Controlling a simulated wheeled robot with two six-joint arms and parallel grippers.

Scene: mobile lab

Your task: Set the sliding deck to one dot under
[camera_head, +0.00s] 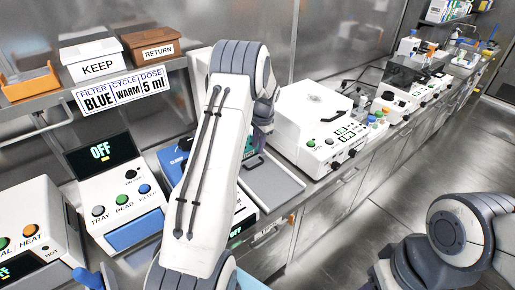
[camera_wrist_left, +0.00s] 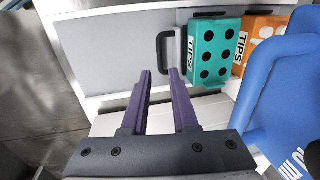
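The sliding deck is a pale flat panel (camera_wrist_left: 115,50) in the left wrist view, with a black bar handle (camera_wrist_left: 166,52) on it. A teal tips box (camera_wrist_left: 213,50) with several black dots stands right of the handle, and an orange tips box (camera_wrist_left: 258,42) with dots is beyond it. My left gripper (camera_wrist_left: 160,72) is open, its purple fingertips just short of the handle and roughly in line with it; contact cannot be told. In the head view my left arm hides much of the deck area. My right arm shows at lower right, its gripper out of frame.
A blue object (camera_wrist_left: 285,100) stands close on the right in the left wrist view. In the head view, a white machine (camera_head: 318,120) stands right of my left arm, beside a bare grey tray (camera_head: 275,188). A device (camera_head: 110,185) reading OFF stands at left.

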